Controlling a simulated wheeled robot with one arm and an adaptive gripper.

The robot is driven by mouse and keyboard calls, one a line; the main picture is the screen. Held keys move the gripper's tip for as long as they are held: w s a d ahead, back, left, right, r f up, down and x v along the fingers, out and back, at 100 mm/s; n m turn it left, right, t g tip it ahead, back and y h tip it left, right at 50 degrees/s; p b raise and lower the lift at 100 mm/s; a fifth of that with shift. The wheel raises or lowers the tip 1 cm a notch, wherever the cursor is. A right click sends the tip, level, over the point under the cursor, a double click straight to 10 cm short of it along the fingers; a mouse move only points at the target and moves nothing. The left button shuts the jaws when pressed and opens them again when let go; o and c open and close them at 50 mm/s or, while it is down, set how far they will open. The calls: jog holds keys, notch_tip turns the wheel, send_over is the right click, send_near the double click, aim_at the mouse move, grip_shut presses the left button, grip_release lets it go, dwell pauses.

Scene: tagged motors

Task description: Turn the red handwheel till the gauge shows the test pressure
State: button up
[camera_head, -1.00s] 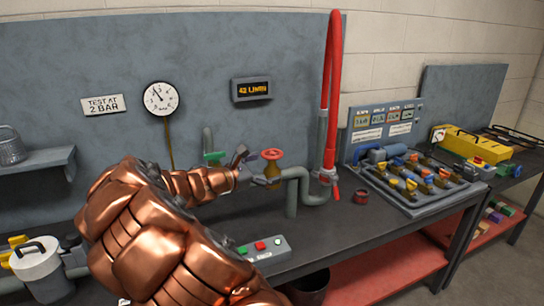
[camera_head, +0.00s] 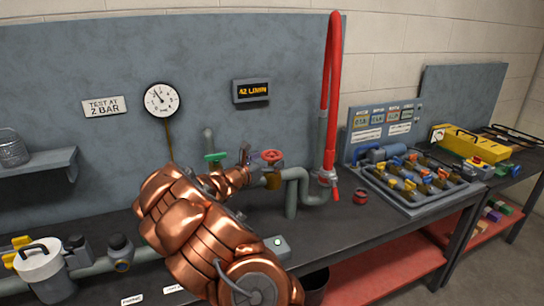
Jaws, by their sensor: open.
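The red handwheel (camera_head: 272,156) sits on a brass valve (camera_head: 272,180) on the grey pipe at the centre. My gripper (camera_head: 245,153) is open just left of the handwheel, its fingers pointing up near the wheel's edge. I cannot tell whether a finger touches it. The round white gauge (camera_head: 161,100) hangs on the grey back panel. Its dark needle points to the upper left; the exact reading is too small to tell. A white sign (camera_head: 105,106) left of the gauge reads "TEST AT 2 BAR".
A green handle (camera_head: 215,157) is close behind my arm. A red hose (camera_head: 331,90) rises right of the handwheel. A display (camera_head: 251,91) reads about 42 L/min. A tray of motors (camera_head: 420,183) stands at right. My arm hides most of the button box (camera_head: 277,246).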

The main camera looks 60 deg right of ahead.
jog(key=shift+d, duration=0.85)
jog(key=shift+c, duration=0.4)
jog(key=c, duration=1)
